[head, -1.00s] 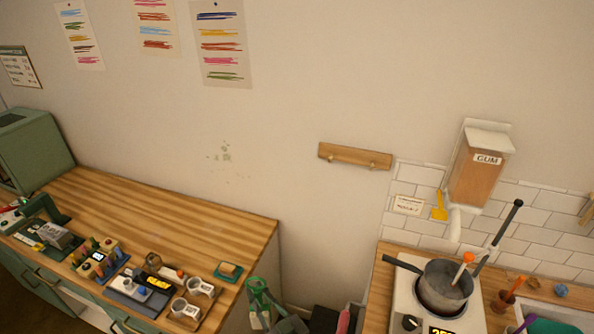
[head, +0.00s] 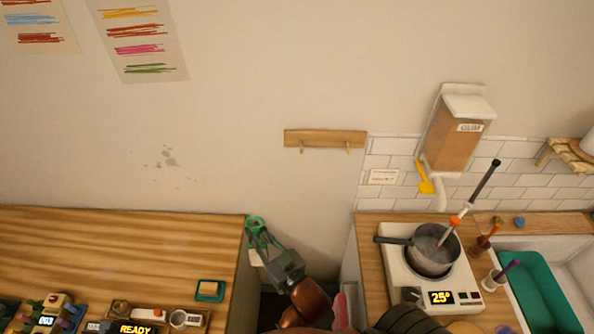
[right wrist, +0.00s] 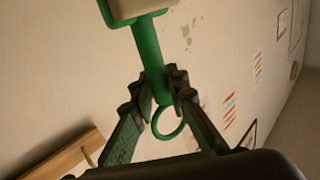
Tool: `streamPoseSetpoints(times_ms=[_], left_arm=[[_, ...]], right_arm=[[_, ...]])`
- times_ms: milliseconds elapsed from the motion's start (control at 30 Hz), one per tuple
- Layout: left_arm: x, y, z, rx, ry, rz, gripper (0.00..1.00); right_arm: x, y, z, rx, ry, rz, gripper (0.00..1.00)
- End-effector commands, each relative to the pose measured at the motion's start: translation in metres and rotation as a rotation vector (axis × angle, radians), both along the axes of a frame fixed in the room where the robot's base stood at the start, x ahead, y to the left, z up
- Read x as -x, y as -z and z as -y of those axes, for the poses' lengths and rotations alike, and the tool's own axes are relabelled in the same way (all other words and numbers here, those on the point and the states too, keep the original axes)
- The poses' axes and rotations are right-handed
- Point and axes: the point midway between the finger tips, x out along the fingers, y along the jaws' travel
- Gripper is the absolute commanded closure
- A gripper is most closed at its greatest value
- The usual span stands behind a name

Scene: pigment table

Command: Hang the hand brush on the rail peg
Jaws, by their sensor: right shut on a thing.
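The hand brush (right wrist: 148,55) has a green handle, a ring at its end and a cream bristle block, cut off by the top edge of the right wrist view. My right gripper (right wrist: 158,95) is shut on the handle near the ring. In the head view my right gripper (head: 262,243) is in the gap between the counters, below and left of the rail, with green parts of the brush at its tips. The wooden rail (head: 325,138) is on the wall with two short pegs, a left peg (head: 302,149) and a right peg (head: 347,149). Both look empty. My left gripper is not in view.
A wooden counter (head: 100,245) is on the left, with a green-edged sponge tray (head: 210,290) near its right end. On the right counter a pot (head: 432,250) stands on a hot plate (head: 400,275). A gum dispenser (head: 455,130) hangs right of the rail. The wall around the rail is clear.

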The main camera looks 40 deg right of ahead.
Motion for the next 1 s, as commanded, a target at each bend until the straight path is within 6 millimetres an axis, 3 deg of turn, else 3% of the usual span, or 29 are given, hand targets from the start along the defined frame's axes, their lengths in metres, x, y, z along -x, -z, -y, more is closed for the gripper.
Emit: streamPoseSetpoints(times_ms=[33,100,600,800,1000], left_arm=[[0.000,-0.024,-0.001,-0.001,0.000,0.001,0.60],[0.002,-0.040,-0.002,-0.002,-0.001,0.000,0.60],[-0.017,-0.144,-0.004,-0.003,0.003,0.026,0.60],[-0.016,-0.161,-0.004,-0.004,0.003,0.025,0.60],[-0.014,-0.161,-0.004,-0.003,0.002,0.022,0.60]], right_arm=[[-0.001,-0.021,0.010,-0.006,0.006,0.006,1.00],[-0.002,-0.032,0.023,-0.019,0.014,0.013,1.00],[-0.003,-0.113,0.120,-0.112,0.087,0.082,1.00],[-0.001,-0.128,0.142,-0.134,0.108,0.102,1.00],[-0.002,-0.128,0.149,-0.139,0.113,0.108,1.00]])
